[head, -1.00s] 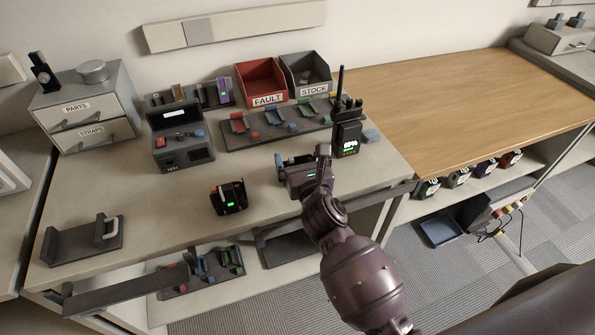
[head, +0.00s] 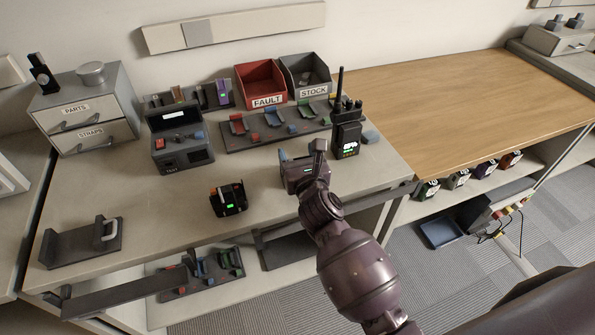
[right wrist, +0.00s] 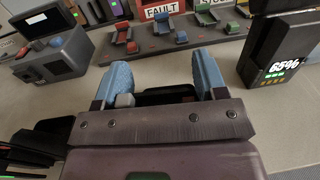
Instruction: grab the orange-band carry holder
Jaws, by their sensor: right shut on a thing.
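My right gripper (head: 303,158) is low over the front right part of the grey bench. It is shut on a dark holder-like thing (right wrist: 165,94), which shows between the blue fingertips in the right wrist view. The gripper hides most of this thing, and I cannot see an orange band on it. Several holders with coloured bands stand on the shelf under the wooden top; the rightmost (head: 510,160) looks red-orange. My left gripper is not in view.
A black radio (head: 346,135) stands upright just right of my gripper. A dark unit with a green light (head: 228,199) sits to the left. Behind are a rack of coloured parts (head: 262,137), the red FAULT bin (head: 262,84) and the STOCK bin (head: 310,78). The wooden top (head: 450,100) is clear.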

